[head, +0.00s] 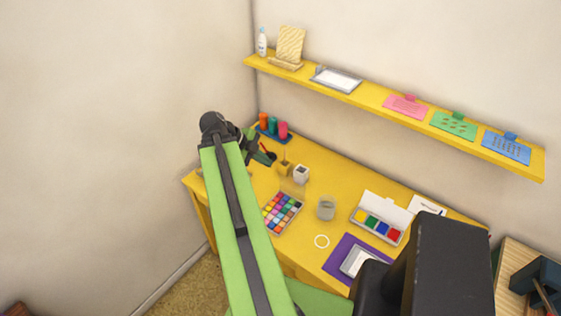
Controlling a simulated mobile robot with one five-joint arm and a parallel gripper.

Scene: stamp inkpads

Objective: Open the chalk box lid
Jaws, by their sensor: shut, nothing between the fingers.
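No box is clearly marked as the chalk box. A tray with a grid of many coloured pieces (282,213) lies on the yellow table, with a pale, see-through panel standing at its back edge. To its right is a white case with several coloured pads (378,225), its white lid raised at the back. I cannot tell which of these, if either, is the chalk box. My gripper (266,156) is small and dark at the end of my green arm, over the table's back left part. It is shut and empty, apart from both boxes.
Coloured bottles (272,127) stand at the back left. A small white holder (301,173) and a clear cup (326,207) stand mid-table. A yellow shelf (380,97) runs above the table.

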